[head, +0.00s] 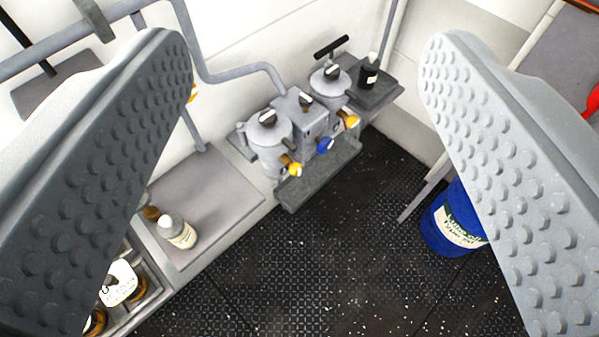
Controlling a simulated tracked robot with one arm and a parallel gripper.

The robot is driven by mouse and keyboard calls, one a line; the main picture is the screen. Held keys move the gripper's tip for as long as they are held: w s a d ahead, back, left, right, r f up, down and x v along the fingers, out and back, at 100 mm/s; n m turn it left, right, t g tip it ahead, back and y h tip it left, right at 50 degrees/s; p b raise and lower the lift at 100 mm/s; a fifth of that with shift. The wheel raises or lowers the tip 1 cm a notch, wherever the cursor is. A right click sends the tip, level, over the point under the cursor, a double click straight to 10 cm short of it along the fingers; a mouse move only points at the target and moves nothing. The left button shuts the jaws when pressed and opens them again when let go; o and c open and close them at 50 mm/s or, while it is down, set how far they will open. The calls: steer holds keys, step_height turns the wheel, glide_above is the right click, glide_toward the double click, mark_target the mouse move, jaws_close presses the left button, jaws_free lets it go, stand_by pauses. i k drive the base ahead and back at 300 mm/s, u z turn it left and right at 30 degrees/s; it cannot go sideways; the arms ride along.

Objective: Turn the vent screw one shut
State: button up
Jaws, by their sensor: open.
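A grey twin-canister unit stands against the white wall in the middle of the view. No label shows which is vent screw one, and I cannot tell whether either screw is open. My gripper (302,55) is open and empty, its two studded grey fingers wide apart at left and right. The unit shows between them, farther off and untouched.
Yellow (295,169) and blue (325,145) knobs face out above a grey drip tray (318,175). A white bottle (178,231) stands on the left ledge, a black bottle (369,71) behind. A blue drum (447,225) is partly hidden by the right finger. The dark floor (320,270) is clear.

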mark_target(296, 167)
steer(key=z, duration=1.4)
steer(key=k, duration=0.9)
steer(key=u, duration=1.1)
steer(key=i, duration=1)
